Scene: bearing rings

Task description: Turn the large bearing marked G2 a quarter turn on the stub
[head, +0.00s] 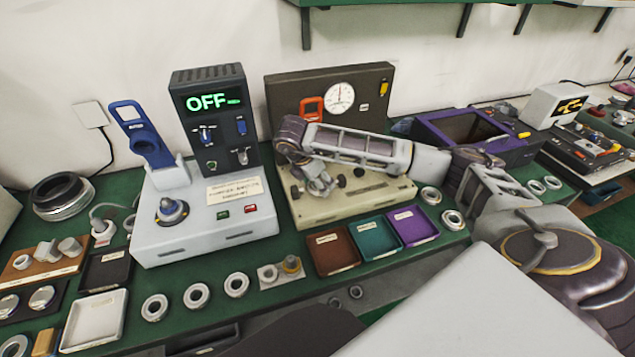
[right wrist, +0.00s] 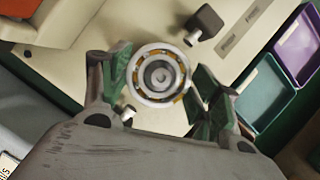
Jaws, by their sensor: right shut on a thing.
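The large bearing (right wrist: 158,77) shows face-on in the right wrist view, a steel ring with balls in an orange cage. The stub (right wrist: 160,76) shows through its centre. I cannot read a G2 mark on it. My right gripper (right wrist: 158,88) has one green-padded finger on each side of the bearing and is shut on it. In the head view, my right gripper (head: 312,178) is over the beige base of the dial unit (head: 385,197), and it hides most of the bearing. My left gripper is not in view.
A dark panel with a round gauge (head: 340,97) stands behind my right gripper. Brown (head: 333,249), teal (head: 372,238) and purple (head: 412,226) trays lie in front. A white box with an OFF display (head: 206,102) stands left. Several loose rings lie along the bench front.

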